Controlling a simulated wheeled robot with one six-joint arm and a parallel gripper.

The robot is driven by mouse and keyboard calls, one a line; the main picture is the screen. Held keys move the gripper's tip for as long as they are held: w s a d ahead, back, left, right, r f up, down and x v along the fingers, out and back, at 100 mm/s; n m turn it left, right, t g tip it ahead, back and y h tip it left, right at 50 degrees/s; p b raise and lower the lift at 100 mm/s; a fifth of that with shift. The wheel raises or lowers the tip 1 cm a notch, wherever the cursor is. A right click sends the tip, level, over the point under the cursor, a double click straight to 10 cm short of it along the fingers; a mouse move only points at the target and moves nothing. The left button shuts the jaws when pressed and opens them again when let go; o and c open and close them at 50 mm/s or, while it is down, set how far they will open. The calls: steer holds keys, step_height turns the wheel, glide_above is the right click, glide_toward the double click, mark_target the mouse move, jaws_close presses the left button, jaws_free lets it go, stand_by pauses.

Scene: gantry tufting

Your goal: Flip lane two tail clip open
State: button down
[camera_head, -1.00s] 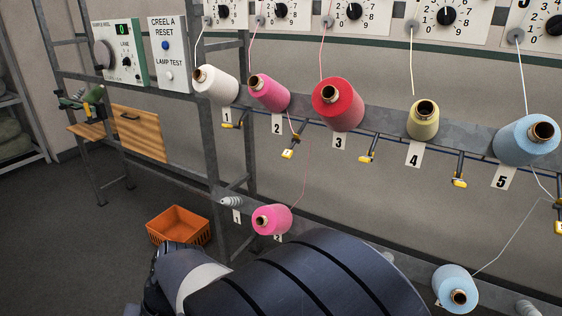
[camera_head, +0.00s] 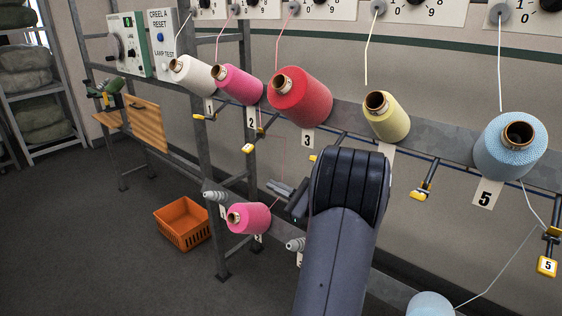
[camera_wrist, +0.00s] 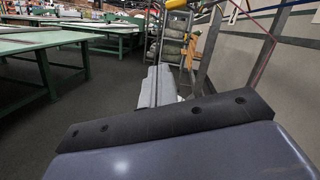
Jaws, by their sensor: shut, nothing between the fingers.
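The lane two tail clip (camera_head: 248,147) is a small yellow piece on a short arm below the upper pink cone (camera_head: 240,84) and its "2" label. Whether the clip is open or shut is too small to tell. A thin pink thread runs from near it down toward the lower pink cone (camera_head: 250,218). My gripper (camera_head: 280,189) is below and to the right of the clip, apart from it, above the lower pink cone. My arm partly hides it. In the wrist view the grey fingers (camera_wrist: 155,86) are together and empty; a yellow piece (camera_wrist: 178,4) shows at the top edge.
Similar yellow clips hang along the rail, one below the yellow cone (camera_head: 422,193). White, red and blue cones share the upper row. An orange crate (camera_head: 182,222) stands on the floor at left. Steel uprights (camera_head: 208,140) stand close to lane two.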

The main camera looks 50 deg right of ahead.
mark_target(253, 143)
steer(key=d, duration=0.1)
steer(key=s+d, duration=0.1)
steer(key=d+m+h, duration=0.1)
steer(key=shift+s+d+t, duration=0.2)
steer(key=shift+s+t, duration=0.15)
steer(key=shift+t, duration=0.05)
steer(key=w+a+r+p, duration=0.3)
steer(key=w+r, duration=0.3)
steer(key=w, duration=0.3)
steer(key=shift+w+a, duration=0.15)
steer(key=shift+w, duration=0.1)
